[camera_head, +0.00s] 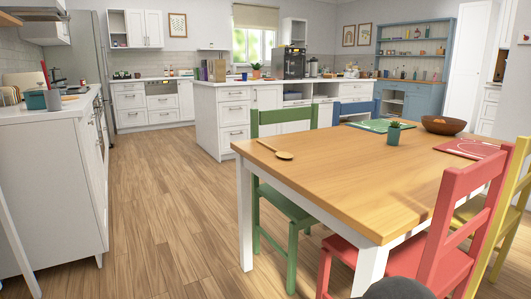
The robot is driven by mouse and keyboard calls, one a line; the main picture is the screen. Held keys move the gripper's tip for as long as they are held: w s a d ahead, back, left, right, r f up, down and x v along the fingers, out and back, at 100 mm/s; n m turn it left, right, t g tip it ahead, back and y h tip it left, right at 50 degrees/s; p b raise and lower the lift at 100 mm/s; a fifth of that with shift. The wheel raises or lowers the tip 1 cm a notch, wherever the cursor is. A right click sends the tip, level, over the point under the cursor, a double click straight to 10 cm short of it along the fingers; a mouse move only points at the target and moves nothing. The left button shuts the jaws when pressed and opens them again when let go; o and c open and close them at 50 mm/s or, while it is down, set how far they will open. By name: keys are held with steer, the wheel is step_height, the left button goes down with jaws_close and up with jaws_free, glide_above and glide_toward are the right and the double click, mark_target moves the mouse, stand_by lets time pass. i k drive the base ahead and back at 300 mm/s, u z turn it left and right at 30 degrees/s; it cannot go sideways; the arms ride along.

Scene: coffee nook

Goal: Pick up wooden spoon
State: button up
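The wooden spoon (283,155) lies flat on the wooden dining table (340,185), near its left edge. Its round bowl points toward me and to the right, and its thin handle runs back to the left. Nothing covers it or touches it from above. My gripper is not in view.
A green chair (282,128) and a red chair (452,225) stand close against the table; a yellow chair (512,200) is at right. A potted plant (393,135), wooden bowl (443,125) and placemats sit farther back. Open wooden floor (165,210) lies left.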

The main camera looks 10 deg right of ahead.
mark_target(284, 155)
steer(key=u, duration=0.9)
steer(key=i, duration=2.45)
steer(key=z, duration=2.4)
